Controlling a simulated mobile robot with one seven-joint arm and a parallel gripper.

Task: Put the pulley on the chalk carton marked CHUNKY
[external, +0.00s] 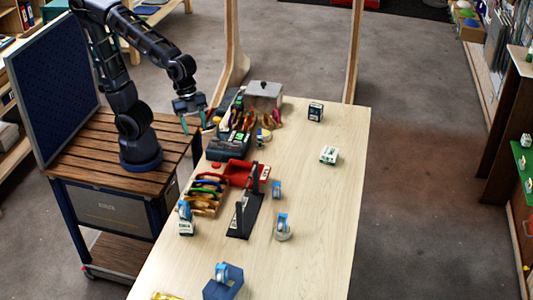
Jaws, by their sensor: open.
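Several blue-and-silver pieces that look like pulleys are on the pale table: one (277,189) at the middle, one (282,228) in front of it, and one (222,271) on a blue block. Another (184,210) sits on or right behind a white-and-green carton (186,229) at the left edge. Two more small cartons, a dark-and-white one (315,112) and a white-and-green one (328,155), stand at the back right. The lettering is too small to read, so I cannot tell which is CHUNKY. My gripper (195,121) is open and empty, above the table's back left edge.
A grey box (263,95), a dark tray of tools (230,144), a red bin (241,174) and a wooden rack (207,194) line the left side. A black stand (244,214) rises mid-table. The table's right side (325,215) is mostly clear.

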